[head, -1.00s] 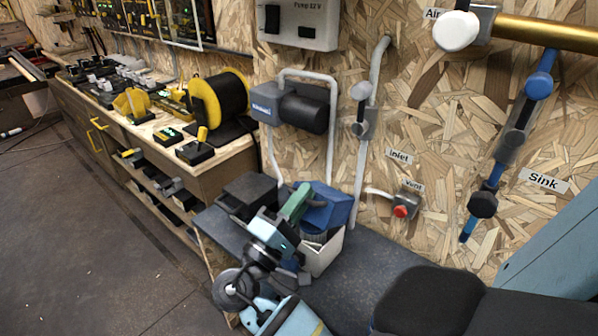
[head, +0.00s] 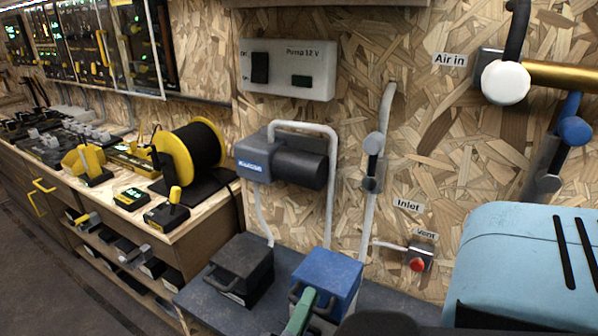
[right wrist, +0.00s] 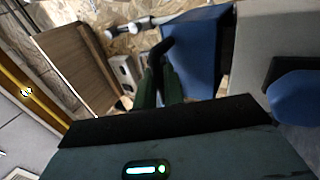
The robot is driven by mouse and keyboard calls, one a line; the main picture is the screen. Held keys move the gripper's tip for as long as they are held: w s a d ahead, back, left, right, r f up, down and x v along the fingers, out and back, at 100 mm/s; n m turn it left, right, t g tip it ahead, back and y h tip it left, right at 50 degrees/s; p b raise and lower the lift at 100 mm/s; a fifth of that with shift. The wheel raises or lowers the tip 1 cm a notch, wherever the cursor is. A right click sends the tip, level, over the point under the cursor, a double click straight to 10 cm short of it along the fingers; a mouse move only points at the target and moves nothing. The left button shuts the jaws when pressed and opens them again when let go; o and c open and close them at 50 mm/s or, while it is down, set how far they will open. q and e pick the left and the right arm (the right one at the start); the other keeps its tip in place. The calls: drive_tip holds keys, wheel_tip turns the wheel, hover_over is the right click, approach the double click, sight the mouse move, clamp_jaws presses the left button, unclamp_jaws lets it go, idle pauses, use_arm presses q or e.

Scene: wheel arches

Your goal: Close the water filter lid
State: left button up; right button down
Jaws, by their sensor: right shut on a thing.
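The water filter's blue lid (head: 330,272) is at the bottom centre of the head view, above the dark bench. A dark handle sits on its front. My right gripper's (head: 301,310) green fingers reach up to this handle and are shut on it. The right wrist view also shows the green fingers (right wrist: 165,86) together around the dark handle (right wrist: 163,52), beside the blue lid (right wrist: 200,50). The filter body below the lid is mostly hidden or cut off by the frame edge, so I cannot tell how far the lid is open. My left gripper is not in view.
A black box with a handle (head: 240,268) stands just left of the filter. The pump (head: 290,160) and its white pipes are on the wall behind. A red vent valve (head: 418,264) is to the right. A workbench with a black cable spool (head: 195,158) is at left.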

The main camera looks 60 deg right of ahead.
drive_tip(key=shift+f, duration=0.1)
drive_tip(key=c, duration=1.6)
unclamp_jaws()
drive_tip(key=shift+d, duration=0.1)
